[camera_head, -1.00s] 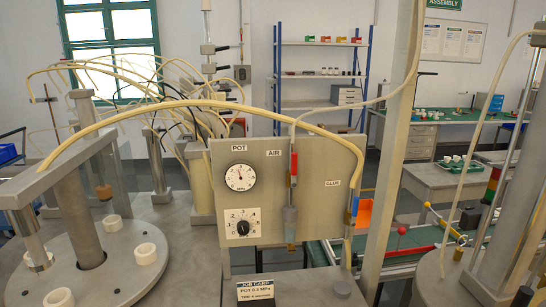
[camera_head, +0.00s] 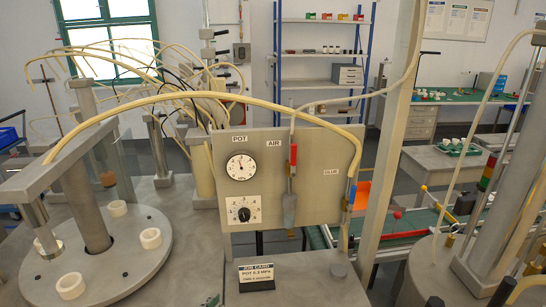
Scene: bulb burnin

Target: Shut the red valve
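A blue part (camera_head: 352,196) sits on the line at the panel's right edge, near the GLUE label (camera_head: 331,172). A pressure gauge (camera_head: 241,168) marked POT and a black dial knob (camera_head: 243,214) are on the panel's left half. Neither of my grippers is in view, and nothing touches the red handle.
A job card (camera_head: 257,273) stands in front of the panel. A round turntable (camera_head: 120,262) with several white rings is at left. A beige hose arches over the panel. A slanted grey post (camera_head: 385,160) rises right of it.

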